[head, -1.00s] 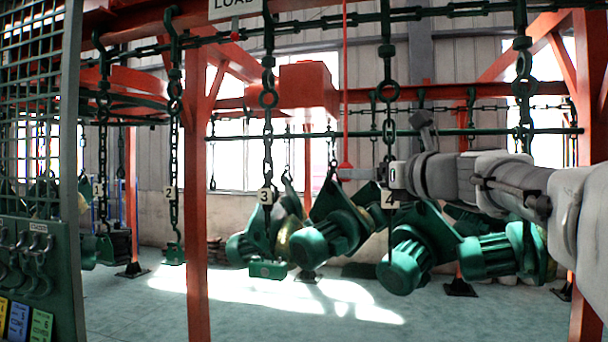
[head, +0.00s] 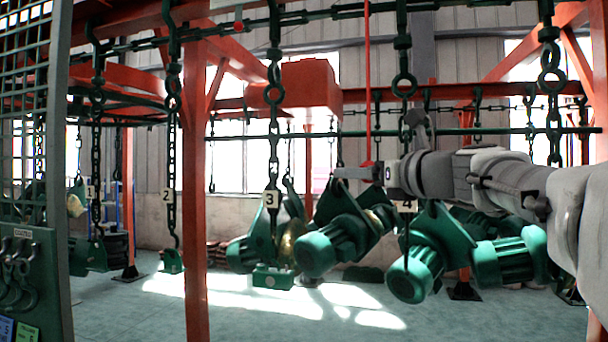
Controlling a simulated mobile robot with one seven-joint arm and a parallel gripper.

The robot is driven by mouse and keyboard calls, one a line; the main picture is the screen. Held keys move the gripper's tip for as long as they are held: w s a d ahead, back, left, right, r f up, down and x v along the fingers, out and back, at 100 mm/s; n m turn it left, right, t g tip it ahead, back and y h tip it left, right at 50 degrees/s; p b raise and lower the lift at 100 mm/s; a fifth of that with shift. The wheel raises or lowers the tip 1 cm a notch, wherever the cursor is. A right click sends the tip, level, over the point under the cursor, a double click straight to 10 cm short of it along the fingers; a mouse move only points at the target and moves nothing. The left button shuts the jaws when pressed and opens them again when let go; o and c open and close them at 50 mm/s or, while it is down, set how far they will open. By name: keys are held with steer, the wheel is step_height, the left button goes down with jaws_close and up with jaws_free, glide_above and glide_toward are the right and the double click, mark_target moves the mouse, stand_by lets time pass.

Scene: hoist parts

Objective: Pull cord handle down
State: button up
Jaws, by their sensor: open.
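The red pull cord (head: 366,80) hangs straight down from above the top of the head view. Its small red flared handle (head: 367,163) is at the lower end. My gripper (head: 350,173) reaches in from the right, its fingers pointing left. The fingers are at the handle's lower end and overlap it in the picture. The jaws are open. The handle's bottom is hidden by the fingers, and I cannot tell whether they touch it.
Green hoists on chains hang below my arm, including those tagged 3 (head: 271,199) and 4 (head: 406,206). A red post (head: 195,200) stands at left, beside a green hook panel (head: 30,275). A red beam (head: 450,95) crosses behind. The floor (head: 260,315) in front looks clear.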

steer(key=shift+w+a, duration=0.25)
steer(key=shift+w, duration=0.15)
jaws_close()
stand_by(1.3)
